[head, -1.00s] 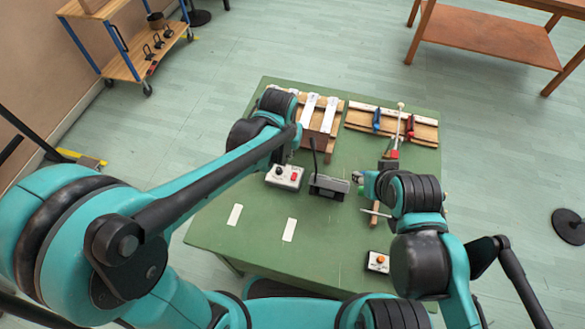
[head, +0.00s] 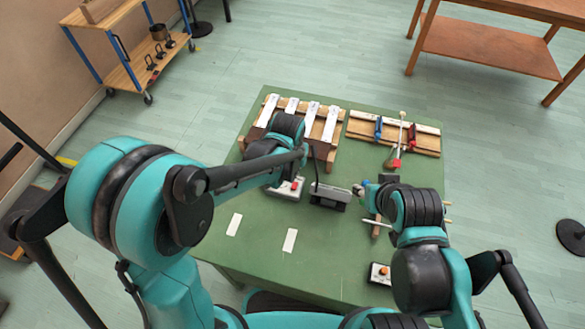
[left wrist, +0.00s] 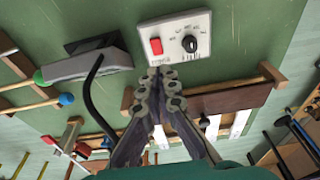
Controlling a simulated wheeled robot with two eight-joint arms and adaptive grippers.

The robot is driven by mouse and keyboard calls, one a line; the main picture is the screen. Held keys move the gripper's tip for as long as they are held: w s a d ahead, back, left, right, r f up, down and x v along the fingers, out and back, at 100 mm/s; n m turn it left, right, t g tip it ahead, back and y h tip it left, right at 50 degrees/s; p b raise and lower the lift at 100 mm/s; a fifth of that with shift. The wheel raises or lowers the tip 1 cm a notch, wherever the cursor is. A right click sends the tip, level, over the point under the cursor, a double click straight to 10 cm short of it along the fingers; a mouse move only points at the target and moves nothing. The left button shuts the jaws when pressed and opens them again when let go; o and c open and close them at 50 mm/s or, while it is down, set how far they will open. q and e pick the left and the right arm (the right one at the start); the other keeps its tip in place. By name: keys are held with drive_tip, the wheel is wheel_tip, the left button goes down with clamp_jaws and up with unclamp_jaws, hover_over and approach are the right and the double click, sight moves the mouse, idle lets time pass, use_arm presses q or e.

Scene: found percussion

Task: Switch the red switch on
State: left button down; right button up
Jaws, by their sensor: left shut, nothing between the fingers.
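The red switch (left wrist: 156,46) is a small red rocker on a white control box (left wrist: 218,28), beside a black knob (left wrist: 190,44). In the head view the red switch (head: 294,186) shows on the box (head: 287,194), which my left arm partly covers. My left gripper (left wrist: 165,76) is shut and empty. Its tips appear just below the red switch in the wrist view, near the box's edge; I cannot tell whether they touch it. In the head view the left fingers are hidden by my arm. My right gripper (head: 359,190) is mostly hidden by its wrist.
A dark grey device (head: 329,196) with a thin black upright stands right of the box. White bars on a wooden frame (head: 247,153) lie behind. Mallets with green (left wrist: 38,77) and blue (left wrist: 66,98) heads lie nearby. An orange-button box (head: 380,273) sits front right.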

sight(293, 188)
use_arm(q)
wheel_tip(293, 188, down, 6)
drive_tip(key=shift+f+b, duration=0.1)
drive_tip(key=shift+b, duration=0.95)
drive_tip(key=shift+s+f, duration=0.1)
drive_tip(key=shift+f, duration=0.3)
drive_tip(key=shift+s+a+f+b, duration=0.15)
drive_tip(key=shift+s+f+b, duration=0.2)
drive_tip(key=shift+f+b, duration=0.35)
drive_tip(key=shift+r, duration=0.2)
drive_tip(key=shift+w, duration=0.15)
drive_tip(key=shift+w+d+r, duration=0.2)
drive_tip(key=shift+w, duration=0.45)
